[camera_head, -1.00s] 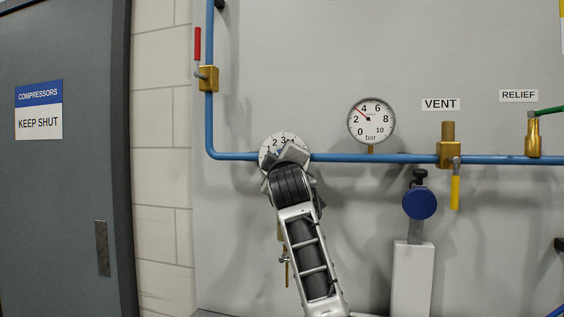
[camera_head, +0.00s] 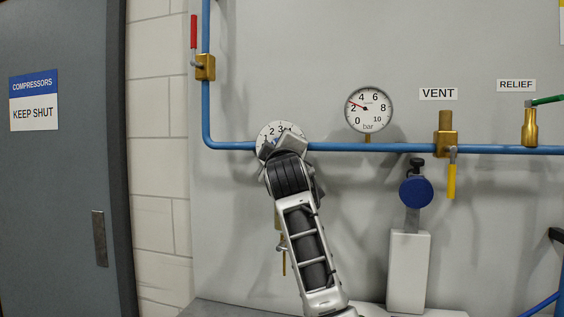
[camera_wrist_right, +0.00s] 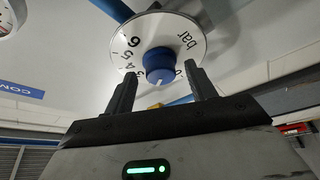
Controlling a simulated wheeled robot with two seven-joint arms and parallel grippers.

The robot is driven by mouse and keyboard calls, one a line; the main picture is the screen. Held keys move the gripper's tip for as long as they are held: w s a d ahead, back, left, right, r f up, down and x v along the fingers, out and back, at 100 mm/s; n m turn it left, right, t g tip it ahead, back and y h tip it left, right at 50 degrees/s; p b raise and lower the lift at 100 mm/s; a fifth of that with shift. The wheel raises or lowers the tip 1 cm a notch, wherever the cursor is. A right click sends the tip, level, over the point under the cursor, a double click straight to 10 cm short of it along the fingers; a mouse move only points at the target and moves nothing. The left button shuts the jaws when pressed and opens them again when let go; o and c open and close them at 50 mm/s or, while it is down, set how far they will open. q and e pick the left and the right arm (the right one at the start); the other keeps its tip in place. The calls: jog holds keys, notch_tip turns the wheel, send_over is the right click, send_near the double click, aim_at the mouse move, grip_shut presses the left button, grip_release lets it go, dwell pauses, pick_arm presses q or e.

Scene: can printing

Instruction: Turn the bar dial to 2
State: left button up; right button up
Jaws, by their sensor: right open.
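The round white bar dial (camera_head: 268,132) is on the blue pipe, mostly covered by my right gripper (camera_head: 286,146) in the head view. In the right wrist view its numbered face (camera_wrist_right: 180,24) and blue centre knob (camera_wrist_right: 160,62) show, with a white mark on the knob's lower edge; the exact number it points at is unclear. My right gripper's two fingers (camera_wrist_right: 161,80) are open, one on each side of the knob; contact is unclear. The pressure gauge (camera_head: 369,110) marked bar has its red needle a little above 2. My left gripper is out of view.
The blue pipe (camera_head: 400,148) runs across the wall. A brass valve with a yellow handle (camera_head: 451,181) hangs under VENT, and a brass RELIEF valve (camera_head: 529,127) is further right. A red-handled valve (camera_head: 205,67) is upper left. A blue round knob (camera_head: 417,192) stands above a pale block.

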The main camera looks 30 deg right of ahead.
pick_arm(q)
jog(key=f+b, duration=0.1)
jog(key=b, duration=0.2)
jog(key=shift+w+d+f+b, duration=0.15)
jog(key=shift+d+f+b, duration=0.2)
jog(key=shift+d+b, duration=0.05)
pick_arm(e)
jog(key=v, duration=1.5)
jog(key=shift+f, duration=0.15)
